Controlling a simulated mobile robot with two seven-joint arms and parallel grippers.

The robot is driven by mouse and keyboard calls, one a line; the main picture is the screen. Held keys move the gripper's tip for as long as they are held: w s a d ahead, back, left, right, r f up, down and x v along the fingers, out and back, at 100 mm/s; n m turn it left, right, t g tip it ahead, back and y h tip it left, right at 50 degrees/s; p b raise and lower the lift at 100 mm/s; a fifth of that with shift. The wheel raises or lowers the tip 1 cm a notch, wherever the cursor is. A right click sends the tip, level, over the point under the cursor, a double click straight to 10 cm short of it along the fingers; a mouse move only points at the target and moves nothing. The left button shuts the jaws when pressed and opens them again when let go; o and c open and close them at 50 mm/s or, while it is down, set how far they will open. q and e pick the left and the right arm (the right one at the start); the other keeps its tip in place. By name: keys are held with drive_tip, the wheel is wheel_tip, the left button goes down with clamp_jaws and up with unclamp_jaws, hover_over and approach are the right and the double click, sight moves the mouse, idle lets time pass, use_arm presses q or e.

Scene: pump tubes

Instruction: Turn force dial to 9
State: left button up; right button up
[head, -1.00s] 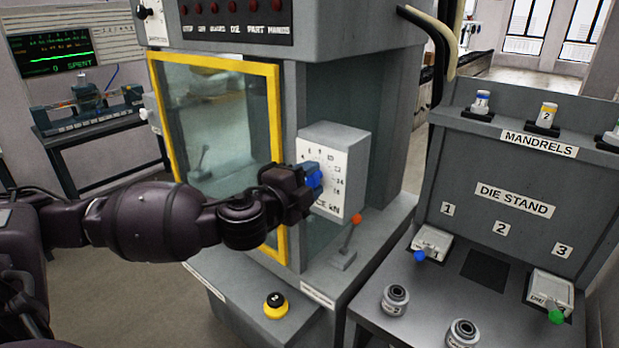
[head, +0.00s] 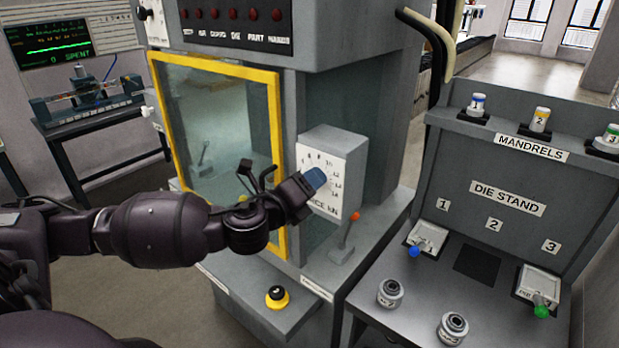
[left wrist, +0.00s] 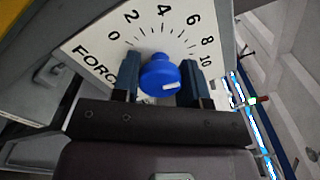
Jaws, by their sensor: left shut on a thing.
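The force dial is a round blue knob (left wrist: 157,74) on a white face marked with numbers, with 0, 2, 4, 6, 8 and 10 legible in the left wrist view. A short white mark shows on the knob's lower right; I cannot tell its exact reading. In the head view, the dial face (head: 336,189) is on a grey box on the machine. My left gripper (head: 315,179) is at this face and hides the knob there. In the left wrist view, my left gripper's fingers (left wrist: 157,80) are on both sides of the knob, shut on it. My right gripper is out of view.
A lever with an orange tip (head: 354,216) stands below the dial box. A yellow-based button (head: 277,297) is on the ledge in front. A yellow-framed window (head: 217,150) is left of the dial. The die stand (head: 480,270) with several parts is at the right.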

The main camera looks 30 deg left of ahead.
use_arm(q)
drive_tip(key=shift+m, duration=0.9)
drive_tip(key=o, duration=0.9)
drive_tip(key=shift+o, duration=0.2)
drive_tip(key=s+b, duration=0.1)
drive_tip(key=s, duration=0.9)
drive_tip(key=shift+s+a+b, duration=0.35)
drive_tip(key=shift+s+a, duration=0.05)
